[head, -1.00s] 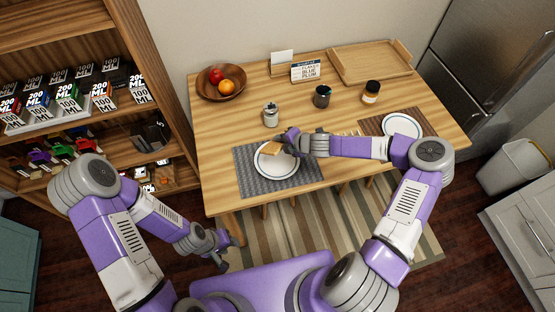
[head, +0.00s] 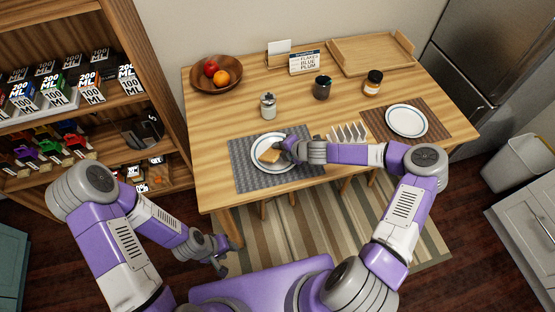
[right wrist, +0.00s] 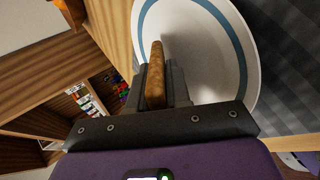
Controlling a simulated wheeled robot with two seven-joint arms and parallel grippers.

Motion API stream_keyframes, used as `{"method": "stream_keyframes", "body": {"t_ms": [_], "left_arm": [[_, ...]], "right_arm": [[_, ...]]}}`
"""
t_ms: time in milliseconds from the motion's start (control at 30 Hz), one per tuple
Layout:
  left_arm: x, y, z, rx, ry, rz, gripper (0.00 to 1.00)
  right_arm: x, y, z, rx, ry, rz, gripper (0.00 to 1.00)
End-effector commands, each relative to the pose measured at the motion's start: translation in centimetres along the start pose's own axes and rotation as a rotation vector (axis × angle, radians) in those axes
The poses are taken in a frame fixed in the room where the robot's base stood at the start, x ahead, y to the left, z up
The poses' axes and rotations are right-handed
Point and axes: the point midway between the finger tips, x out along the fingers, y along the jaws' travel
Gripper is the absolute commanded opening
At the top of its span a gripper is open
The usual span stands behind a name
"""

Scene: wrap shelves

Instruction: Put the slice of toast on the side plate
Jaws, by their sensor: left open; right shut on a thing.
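The slice of toast (head: 269,156) is brown and held at the left plate in the head view. It shows edge-on between the fingers in the right wrist view (right wrist: 155,75). My right gripper (head: 281,148) is shut on it. A white plate with a blue ring (head: 266,138) lies under the toast on a grey mat; it fills much of the right wrist view (right wrist: 222,62). I cannot tell whether the toast touches it. A similar empty plate (head: 406,120) lies on a brown mat at the right. My left gripper (head: 222,266) is open and empty, off the table's front edge.
A white toast rack (head: 347,133) stands just behind my right forearm. A shaker (head: 268,106), a dark cup (head: 322,88) and a jar (head: 373,83) stand farther back. A fruit bowl (head: 202,80), a sign (head: 308,62) and a wooden tray (head: 372,57) line the back.

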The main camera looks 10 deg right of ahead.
Motion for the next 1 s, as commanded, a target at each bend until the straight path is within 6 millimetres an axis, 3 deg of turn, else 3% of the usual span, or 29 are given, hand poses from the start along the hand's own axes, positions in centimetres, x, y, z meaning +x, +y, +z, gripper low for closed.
{"method": "stream_keyframes", "body": {"t_ms": [133,167,267,567,1000], "left_arm": [[-0.1,0.0,0.0,0.000,0.000,0.000,0.43],[-0.1,0.0,0.0,0.000,0.000,0.000,0.43],[-0.1,0.0,0.0,0.000,0.000,0.000,0.43],[-0.2,0.1,0.0,0.000,0.000,0.000,0.43],[-3.3,1.2,0.1,0.000,0.000,0.000,0.43]], "right_arm": [[-0.1,0.1,0.0,0.000,-0.001,0.000,0.00],[-0.1,0.1,0.0,0.001,-0.001,0.000,0.21],[-0.1,0.0,0.0,0.001,-0.001,0.000,0.34],[-0.3,0.1,0.0,0.001,-0.001,-0.001,0.34],[-5.5,0.2,0.1,0.002,-0.002,-0.001,0.34]]}}
